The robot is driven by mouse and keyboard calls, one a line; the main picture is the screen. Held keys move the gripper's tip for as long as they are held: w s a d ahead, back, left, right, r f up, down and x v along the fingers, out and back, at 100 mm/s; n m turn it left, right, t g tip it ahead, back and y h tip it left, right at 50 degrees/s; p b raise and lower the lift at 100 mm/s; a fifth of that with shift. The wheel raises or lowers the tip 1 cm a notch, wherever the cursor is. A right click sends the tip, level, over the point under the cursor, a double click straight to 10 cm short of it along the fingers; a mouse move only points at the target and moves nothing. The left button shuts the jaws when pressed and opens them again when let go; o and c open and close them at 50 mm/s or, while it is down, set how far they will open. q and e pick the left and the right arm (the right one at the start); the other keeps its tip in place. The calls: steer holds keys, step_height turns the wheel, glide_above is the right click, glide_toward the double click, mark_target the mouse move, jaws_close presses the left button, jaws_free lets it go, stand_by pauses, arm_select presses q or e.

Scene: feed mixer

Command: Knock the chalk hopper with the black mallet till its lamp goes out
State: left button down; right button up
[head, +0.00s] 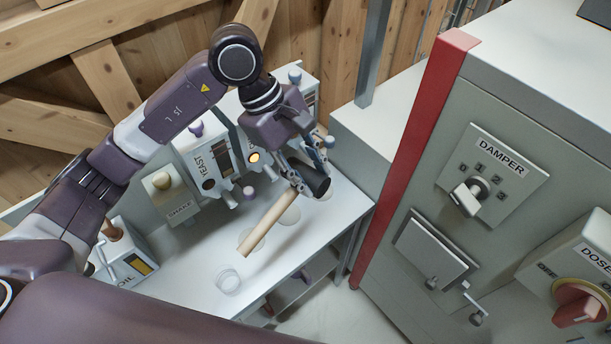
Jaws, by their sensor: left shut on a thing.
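My left gripper (300,178) is shut on the black mallet, around its handle near the head. The mallet's pale wooden handle (268,222) points down and left over the bench. Its black head (317,184) is at the right of the fingers, in front of the hoppers. A hopper with a glowing amber lamp (254,157) stands just left of my gripper. No chalk label can be read; my gripper and arm cover part of the hoppers at the back. Whether the mallet head touches a hopper cannot be told. My right gripper is not in view.
The yeast hopper (207,168), a small box with a tan knob (167,196) and the oil box (124,262) stand along the bench (198,262). A clear round dish (228,280) lies in front. A red post (415,150) and the damper cabinet (540,120) bound the right.

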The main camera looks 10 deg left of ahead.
arm_select(q)
steer(key=shift+s+a+r, duration=0.25)
steer(key=shift+a+r, duration=0.05)
steer(key=shift+r, duration=0.1)
steer(key=shift+a, duration=0.3)
steer(key=w+a, duration=0.6)
steer(key=a, duration=0.1)
steer(key=shift+w+a+b, duration=0.2)
steer(key=shift+a+b, duration=0.15)
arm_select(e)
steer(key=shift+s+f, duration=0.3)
